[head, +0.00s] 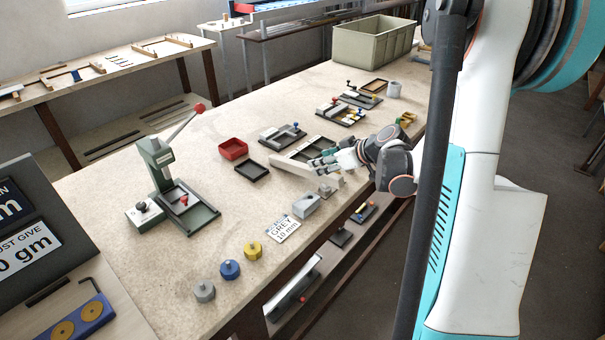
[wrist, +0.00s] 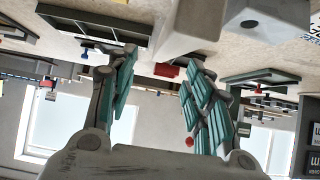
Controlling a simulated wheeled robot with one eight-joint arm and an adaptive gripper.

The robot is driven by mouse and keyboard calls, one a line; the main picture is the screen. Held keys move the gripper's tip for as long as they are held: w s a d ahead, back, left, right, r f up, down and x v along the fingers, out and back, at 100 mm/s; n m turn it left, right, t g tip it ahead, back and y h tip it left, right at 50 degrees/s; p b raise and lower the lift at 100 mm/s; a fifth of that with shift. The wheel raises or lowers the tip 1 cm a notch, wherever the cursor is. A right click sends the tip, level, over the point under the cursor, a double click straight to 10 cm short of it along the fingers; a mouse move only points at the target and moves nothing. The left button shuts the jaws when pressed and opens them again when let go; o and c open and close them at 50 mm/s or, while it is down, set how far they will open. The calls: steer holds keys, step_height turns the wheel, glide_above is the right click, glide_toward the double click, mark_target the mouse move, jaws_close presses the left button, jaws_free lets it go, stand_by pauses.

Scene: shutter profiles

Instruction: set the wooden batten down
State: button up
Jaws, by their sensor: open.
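The wooden batten (head: 291,167) is a pale, long bar on the bench, beside a dark-framed tray. Its far side is partly hidden by my gripper (head: 322,161), which is low over the bench at its right. In the wrist view, a pale bar that looks like the batten (wrist: 188,28) shows at the top, its end just beyond and between the fingertips. My gripper (wrist: 160,66) is open, its green-padded fingers apart with nothing held between them. I cannot tell whether a finger touches the batten.
A red bin (head: 233,149) and a green press (head: 162,170) stand to the left. Coloured knobbed weights (head: 229,269) line the front edge. A large crate (head: 373,42) is at the back. Bench left of the card is clear.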

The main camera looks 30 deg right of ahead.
mark_target(306, 167)
steer(key=shift+x, duration=1.15)
steer(key=shift+w+a+f+b, duration=0.3)
steer(key=shift+f+b, duration=0.1)
steer(key=shift+b, duration=0.15)
steer(key=b+x, duration=0.1)
steer(key=x, duration=0.3)
steer(key=shift+a+b, duration=0.2)
steer(key=shift+b, duration=0.2)
steer(key=shift+r, duration=0.1)
jaws_close()
